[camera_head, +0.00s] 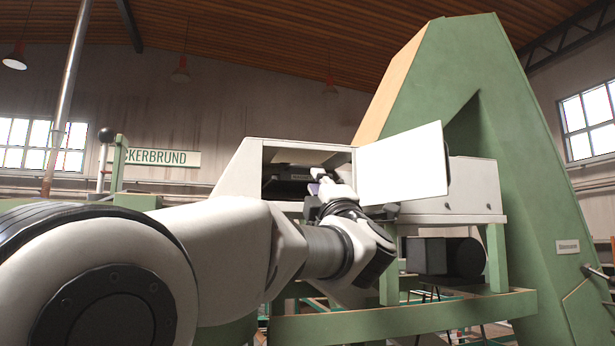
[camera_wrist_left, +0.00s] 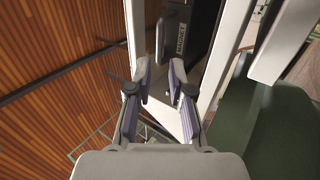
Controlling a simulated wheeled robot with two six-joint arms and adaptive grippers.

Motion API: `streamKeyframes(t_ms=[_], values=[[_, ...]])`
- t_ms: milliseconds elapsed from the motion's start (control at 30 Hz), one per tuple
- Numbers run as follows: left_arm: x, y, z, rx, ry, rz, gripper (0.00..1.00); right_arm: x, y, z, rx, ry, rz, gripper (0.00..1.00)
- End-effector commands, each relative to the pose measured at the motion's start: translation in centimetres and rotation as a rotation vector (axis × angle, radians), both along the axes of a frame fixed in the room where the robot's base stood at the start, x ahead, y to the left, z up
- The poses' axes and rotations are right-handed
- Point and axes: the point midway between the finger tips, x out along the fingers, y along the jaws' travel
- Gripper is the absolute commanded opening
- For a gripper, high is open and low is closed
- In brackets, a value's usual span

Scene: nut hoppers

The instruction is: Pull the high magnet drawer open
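The magnet drawer (camera_head: 283,189) is a dark unit inside the open white cabinet in the head view, partly hidden by my left arm. In the left wrist view its dark front (camera_wrist_left: 203,22) carries a label reading MAGNET (camera_wrist_left: 181,39) and, beside it, a dark bar handle (camera_wrist_left: 160,36). My left gripper (camera_head: 319,180) is at the cabinet opening. In the left wrist view its two fingers (camera_wrist_left: 161,80) are apart with nothing between them, just short of the handle. Whether the drawer is pulled out at all I cannot tell. My right gripper is not in view.
The cabinet's white door (camera_head: 402,165) stands open to the right of my left gripper. A white box (camera_head: 474,187) is behind it. A green machine frame (camera_head: 505,130) rises at right, and a green beam (camera_head: 400,318) runs below.

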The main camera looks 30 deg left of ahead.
Motion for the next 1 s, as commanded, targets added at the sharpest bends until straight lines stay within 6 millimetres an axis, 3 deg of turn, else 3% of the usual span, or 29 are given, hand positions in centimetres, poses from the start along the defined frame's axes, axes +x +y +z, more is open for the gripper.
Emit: streamKeyframes(t_ms=[633,1000], values=[[-0.1,0.0,0.6,-0.001,-0.003,0.001,0.20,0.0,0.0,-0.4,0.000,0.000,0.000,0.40],[0.1,0.1,8.2,-0.002,-0.002,-0.001,0.20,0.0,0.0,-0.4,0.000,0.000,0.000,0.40]])
